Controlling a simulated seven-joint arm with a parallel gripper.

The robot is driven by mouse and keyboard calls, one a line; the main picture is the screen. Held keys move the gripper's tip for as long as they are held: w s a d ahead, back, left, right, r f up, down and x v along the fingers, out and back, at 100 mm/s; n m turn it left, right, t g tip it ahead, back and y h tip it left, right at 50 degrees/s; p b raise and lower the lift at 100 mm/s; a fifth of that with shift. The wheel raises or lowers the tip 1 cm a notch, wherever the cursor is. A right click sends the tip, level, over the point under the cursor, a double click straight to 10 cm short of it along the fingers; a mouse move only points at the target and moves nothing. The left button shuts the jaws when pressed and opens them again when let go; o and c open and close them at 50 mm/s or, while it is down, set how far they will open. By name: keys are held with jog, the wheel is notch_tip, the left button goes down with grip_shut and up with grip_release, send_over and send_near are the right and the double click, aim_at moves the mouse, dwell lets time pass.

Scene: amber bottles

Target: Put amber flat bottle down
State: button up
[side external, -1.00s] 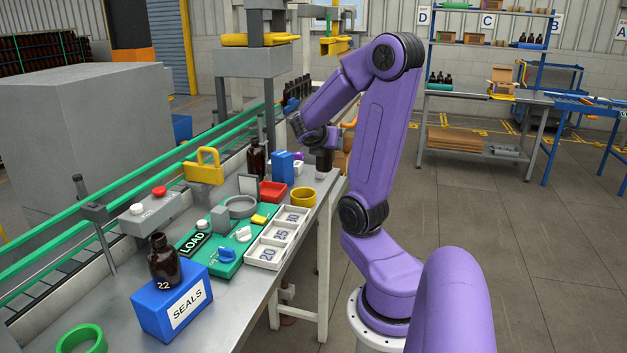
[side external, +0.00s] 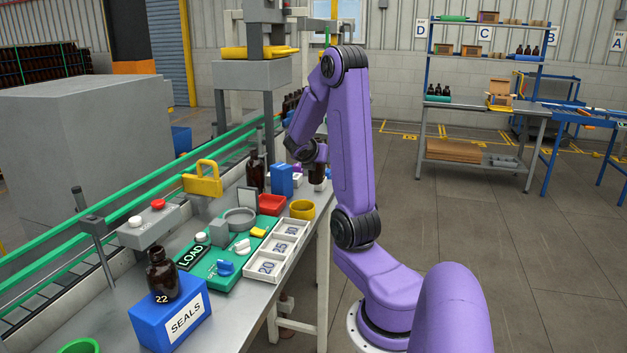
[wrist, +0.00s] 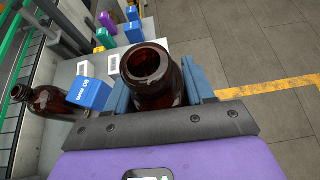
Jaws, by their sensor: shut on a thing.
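My gripper (wrist: 158,88) is shut on a dark amber bottle (wrist: 150,72), with one blue-grey finger on each side of it. In the wrist view I look down on its open, uncapped mouth; the lower body and base are mostly hidden. In the side view the held bottle (side external: 318,173) shows as a dark shape below my wrist, near the right edge of the bench (side external: 240,300). I cannot tell whether its base touches the bench.
Another amber bottle (wrist: 48,101) stands left of a blue box (wrist: 88,94). Open floor lies right of the bench.

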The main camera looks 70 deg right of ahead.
jog(key=shift+w+d+f, duration=0.55)
jog(key=shift+d+f, duration=0.3)
jog(key=shift+f, duration=0.75)
jog(key=shift+w+d+f, duration=0.5)
jog(key=shift+d+f, duration=0.3)
jog(key=shift+f, duration=0.75)
jog(key=shift+w+d+f, duration=0.55)
jog(key=shift+d+f, duration=0.3)
jog(key=shift+f, duration=0.75)
jog(key=shift+f, duration=0.1)
jog(key=o, duration=1.1)
